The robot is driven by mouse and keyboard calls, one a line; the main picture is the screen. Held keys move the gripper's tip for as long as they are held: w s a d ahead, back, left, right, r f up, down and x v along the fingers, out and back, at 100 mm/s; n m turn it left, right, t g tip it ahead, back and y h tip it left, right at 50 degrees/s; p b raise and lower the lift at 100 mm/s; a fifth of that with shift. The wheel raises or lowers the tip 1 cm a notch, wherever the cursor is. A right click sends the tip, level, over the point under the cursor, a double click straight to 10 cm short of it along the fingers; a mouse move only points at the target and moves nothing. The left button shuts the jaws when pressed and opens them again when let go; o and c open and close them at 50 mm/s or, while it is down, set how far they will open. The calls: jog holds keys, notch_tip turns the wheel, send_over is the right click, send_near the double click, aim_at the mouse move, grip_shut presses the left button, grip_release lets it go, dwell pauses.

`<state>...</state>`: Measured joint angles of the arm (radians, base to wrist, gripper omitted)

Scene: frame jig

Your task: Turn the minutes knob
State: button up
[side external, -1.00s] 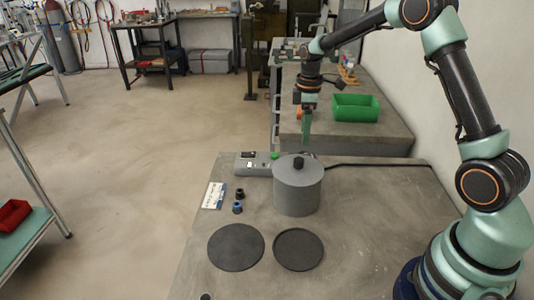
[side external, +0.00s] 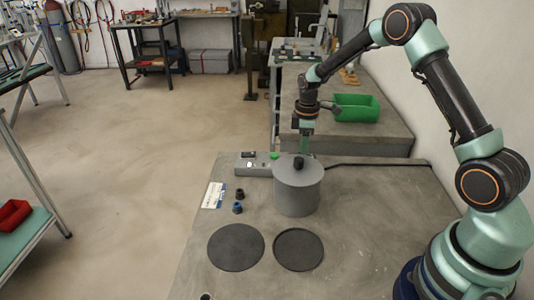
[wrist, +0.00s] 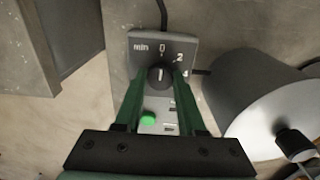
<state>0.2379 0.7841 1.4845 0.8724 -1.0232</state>
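The minutes knob (wrist: 160,76) is a round black dial with a light pointer line, on a grey control box (wrist: 183,46) marked "min" with numbers around it. The pointer line looks nearly upright in the wrist view. My gripper (wrist: 160,79) points down at the knob, with one green finger on each side of it. The fingers are apart; I cannot tell whether they touch the knob. In the side view, my gripper (side external: 304,151) is behind the grey pot (side external: 297,192), which hides the fingertips and knob. The box's left end (side external: 247,164) shows there.
The pot also stands close at right in the wrist view (wrist: 265,110), its black lid knob sticking up. A green button (wrist: 148,120) lies below the dial. Two dark discs (side external: 236,248) (side external: 299,250) lie in front. A green bin (side external: 356,108) stands behind on another bench.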

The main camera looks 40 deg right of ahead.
jog(key=shift+m, duration=0.3)
grip_shut()
jog(key=m, duration=0.3)
jog(key=shift+m, duration=0.4)
jog(key=m, duration=0.4)
jog(key=shift+m, duration=0.3)
jog(key=m, duration=0.4)
jog(key=shift+r, duration=0.1)
jog(key=m, duration=0.4)
jog(key=shift+m, duration=0.3)
jog(key=o, duration=1.1)
grip_release()
